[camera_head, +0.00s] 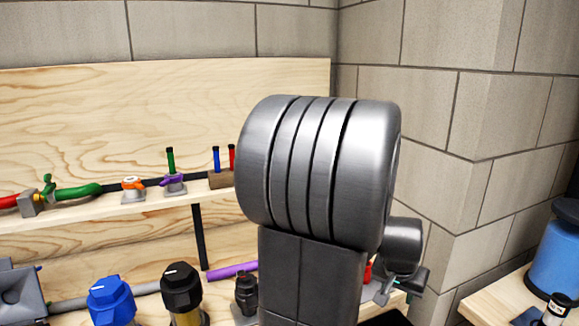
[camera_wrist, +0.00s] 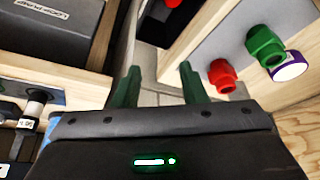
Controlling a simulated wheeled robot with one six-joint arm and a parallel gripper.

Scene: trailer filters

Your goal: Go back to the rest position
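My gripper (camera_wrist: 159,68) shows in the wrist view with two green fingers standing well apart. It is open, and nothing is between the fingers. Beyond the fingertips are a grey block wall and wooden panel edges. A red fitting (camera_wrist: 222,76) and a green fitting (camera_wrist: 265,46) on a light panel are to the right of the fingers, apart from them. In the head view my grey arm fills the middle, and I cannot make out the gripper clearly there.
A wooden shelf (camera_head: 60,213) carries valves and hoses. Below it stand a blue-capped filter (camera_head: 111,300) and a black-capped filter (camera_head: 182,289). A blue container (camera_head: 556,262) stands at the right. A dark box (camera_wrist: 45,25) is at upper left in the wrist view.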

